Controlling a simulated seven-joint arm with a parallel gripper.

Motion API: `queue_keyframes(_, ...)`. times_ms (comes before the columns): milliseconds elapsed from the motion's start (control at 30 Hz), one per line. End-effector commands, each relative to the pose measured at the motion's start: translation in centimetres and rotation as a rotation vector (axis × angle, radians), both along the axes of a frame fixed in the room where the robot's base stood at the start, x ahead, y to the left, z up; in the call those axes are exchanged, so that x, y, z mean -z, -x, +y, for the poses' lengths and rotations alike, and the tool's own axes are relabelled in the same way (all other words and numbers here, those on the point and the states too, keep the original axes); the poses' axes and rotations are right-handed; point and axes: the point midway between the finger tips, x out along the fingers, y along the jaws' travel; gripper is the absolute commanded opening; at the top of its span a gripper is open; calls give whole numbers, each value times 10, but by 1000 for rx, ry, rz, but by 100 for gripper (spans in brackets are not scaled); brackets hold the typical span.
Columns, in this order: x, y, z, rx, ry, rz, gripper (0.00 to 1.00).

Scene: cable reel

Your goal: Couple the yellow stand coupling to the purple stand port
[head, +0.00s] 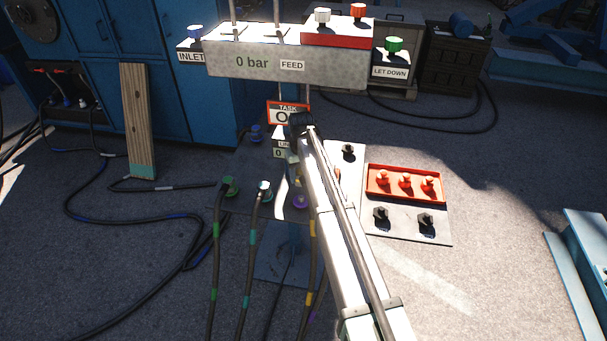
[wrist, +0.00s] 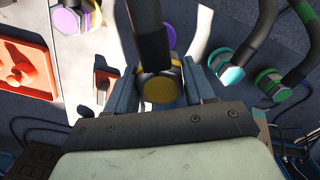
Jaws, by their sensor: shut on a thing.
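My gripper (wrist: 160,80) is shut on the yellow stand coupling (wrist: 161,90). In the wrist view its round yellow end face points toward the camera, and its dark hose rises away behind it. A purple round part (wrist: 169,36), apparently the purple stand port, shows partly behind that hose; I cannot tell the gap between them. In the head view a purple part (head: 300,200) sits low on the stand beside my arm. My arm hides most of the gripper and the yellow coupling there. A hose with yellow bands (head: 313,250) runs down from behind the arm.
Green (head: 229,186) and teal (head: 265,189) couplings with hoses stand left of the purple part. A purple-faced coupling (wrist: 66,19) shows at the wrist view's upper left. A red tray (head: 405,195) with red caps lies right. The manifold (head: 225,62) reads 0 bar.

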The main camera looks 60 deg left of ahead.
Motion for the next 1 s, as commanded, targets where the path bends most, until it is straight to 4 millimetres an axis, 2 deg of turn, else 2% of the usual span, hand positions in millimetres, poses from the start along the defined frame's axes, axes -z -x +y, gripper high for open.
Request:
queue_keyframes(800,70,0,0,1,1,0,17)
queue_keyframes(1000,80,0,0,1,-1,0,17)
